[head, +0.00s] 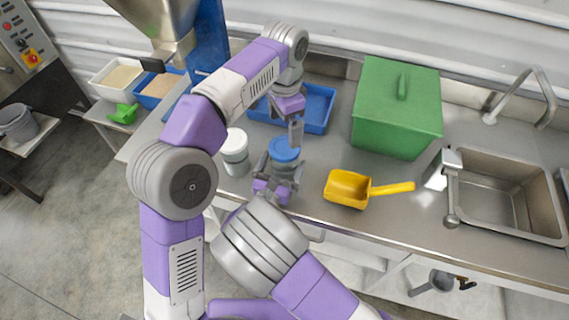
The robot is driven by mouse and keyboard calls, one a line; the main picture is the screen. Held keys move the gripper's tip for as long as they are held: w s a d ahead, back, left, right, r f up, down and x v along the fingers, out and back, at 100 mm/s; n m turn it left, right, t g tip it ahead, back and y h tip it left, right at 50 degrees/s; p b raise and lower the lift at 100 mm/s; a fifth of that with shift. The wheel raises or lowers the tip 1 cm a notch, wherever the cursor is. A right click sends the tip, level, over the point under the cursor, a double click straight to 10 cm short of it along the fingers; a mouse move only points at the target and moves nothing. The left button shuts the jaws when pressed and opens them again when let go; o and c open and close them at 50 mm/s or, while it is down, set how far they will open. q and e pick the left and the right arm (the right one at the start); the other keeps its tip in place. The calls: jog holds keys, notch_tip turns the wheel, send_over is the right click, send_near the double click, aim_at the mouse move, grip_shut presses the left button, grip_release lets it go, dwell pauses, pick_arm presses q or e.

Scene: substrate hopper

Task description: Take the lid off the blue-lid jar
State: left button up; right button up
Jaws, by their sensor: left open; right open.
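The blue-lid jar (284,166) stands upright on the steel counter near its front edge. Its round blue lid (285,150) is on top. My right gripper (281,172) is open low at the jar, with a finger on each side of the body; I cannot tell whether they touch it. My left gripper (296,138) is open and points down just above the lid's right and back part. It hides a little of the lid's far edge, and contact with the lid cannot be made out.
A white-lidded jar (235,146) stands close left. A blue tray (318,108) lies behind, a green lidded bin (396,112) at the back right. A yellow scoop (348,188) lies right of the jar, with a sink (508,200) beyond. Some counter between jar and bin is clear.

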aim_at(284, 146)
jog(key=shift+x, duration=1.1)
jog(key=c, duration=1.4)
pick_arm(q)
jog(key=shift+m, duration=0.4)
pick_arm(e)
jog(key=c, duration=0.5)
pick_arm(q)
jog(key=m, duration=0.6)
pick_arm(e)
jog(key=shift+o, duration=0.2)
pick_arm(q)
jog(key=m, duration=0.5)
jog(key=shift+m, duration=0.4)
jog(key=m, duration=0.9)
jog(key=shift+m, duration=0.4)
jog(key=shift+f, duration=4)
